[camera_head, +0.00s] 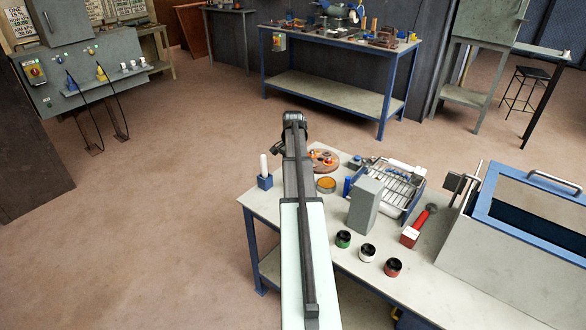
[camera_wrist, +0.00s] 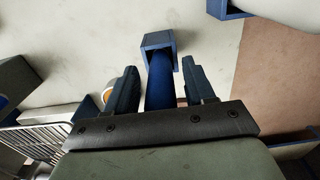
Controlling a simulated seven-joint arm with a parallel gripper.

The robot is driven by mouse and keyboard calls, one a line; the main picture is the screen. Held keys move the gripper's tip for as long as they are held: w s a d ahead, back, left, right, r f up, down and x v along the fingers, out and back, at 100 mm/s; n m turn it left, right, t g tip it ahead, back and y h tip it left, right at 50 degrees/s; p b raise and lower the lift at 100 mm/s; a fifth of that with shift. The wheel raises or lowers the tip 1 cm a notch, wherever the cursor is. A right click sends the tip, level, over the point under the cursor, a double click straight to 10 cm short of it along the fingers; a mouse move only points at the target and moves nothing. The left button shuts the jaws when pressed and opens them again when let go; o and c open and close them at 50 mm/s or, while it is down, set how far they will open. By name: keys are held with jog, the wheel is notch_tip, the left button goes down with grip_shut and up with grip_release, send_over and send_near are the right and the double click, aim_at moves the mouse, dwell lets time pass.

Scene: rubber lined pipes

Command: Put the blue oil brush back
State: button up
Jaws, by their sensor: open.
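The blue oil brush shows as a blue handle (camera_wrist: 160,85) in the wrist view. My gripper (camera_wrist: 160,67) is open, with one dark finger on each side of the handle and a visible gap on both sides. The far end of the handle reaches into the opening of a square blue holder (camera_wrist: 157,41) on the light table; how deep it sits is hard to tell. In the head view my arm hides the brush and this holder.
A second blue holder (camera_head: 265,182) with a white handle (camera_head: 264,164) stands at the table's left corner. A wire rack (camera_head: 402,189), a grey block (camera_head: 366,205), several small cans and a large grey tank (camera_head: 480,250) stand to the right. An orange dish (camera_head: 326,184) is near my arm.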

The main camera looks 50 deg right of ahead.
notch_tip(320, 180, up, 12)
jog(key=shift+r, duration=0.1)
dwell(0.5)
